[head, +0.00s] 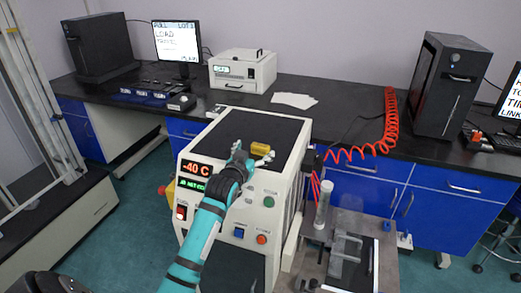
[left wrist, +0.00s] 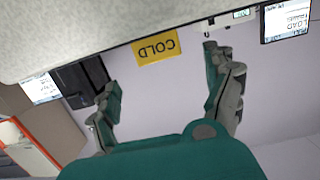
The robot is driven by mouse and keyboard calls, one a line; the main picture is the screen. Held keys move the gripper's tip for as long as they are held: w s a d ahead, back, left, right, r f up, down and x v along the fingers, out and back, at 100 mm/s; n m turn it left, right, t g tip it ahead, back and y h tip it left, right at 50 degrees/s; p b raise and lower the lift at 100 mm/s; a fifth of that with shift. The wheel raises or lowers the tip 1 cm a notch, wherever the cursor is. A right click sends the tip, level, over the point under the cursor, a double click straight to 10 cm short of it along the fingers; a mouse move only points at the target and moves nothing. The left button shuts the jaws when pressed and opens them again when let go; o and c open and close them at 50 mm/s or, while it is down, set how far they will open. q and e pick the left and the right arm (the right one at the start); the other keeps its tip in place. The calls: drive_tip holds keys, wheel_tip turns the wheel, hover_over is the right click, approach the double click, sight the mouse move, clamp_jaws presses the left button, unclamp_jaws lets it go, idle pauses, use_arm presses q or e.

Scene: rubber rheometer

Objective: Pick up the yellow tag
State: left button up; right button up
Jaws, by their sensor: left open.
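The yellow tag (head: 260,147) is on top of the cream machine (head: 236,131) in the head view, just past my left gripper (head: 250,156). In the left wrist view the tag (left wrist: 156,49) reads COLD upside down and lies against the edge of a pale grey surface. My left gripper (left wrist: 160,72) is open, one finger on each side of the tag in that view. The fingertips look near the tag; I cannot tell whether they touch it. Nothing is held. My right gripper is out of both views.
The machine's front has a display reading -40 C (head: 196,169) and several buttons. A red coiled hose (head: 390,125) hangs to the right. A clear cylinder (head: 323,205) stands on a bench at lower right. Behind is a dark counter with a white box instrument (head: 242,72) and papers (head: 294,100).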

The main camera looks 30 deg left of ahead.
sight(259, 148)
use_arm(q)
drive_tip(key=x, duration=0.5)
drive_tip(key=shift+a+f, duration=0.1)
drive_tip(key=shift+f, duration=0.25)
drive_tip(key=c, duration=1.1)
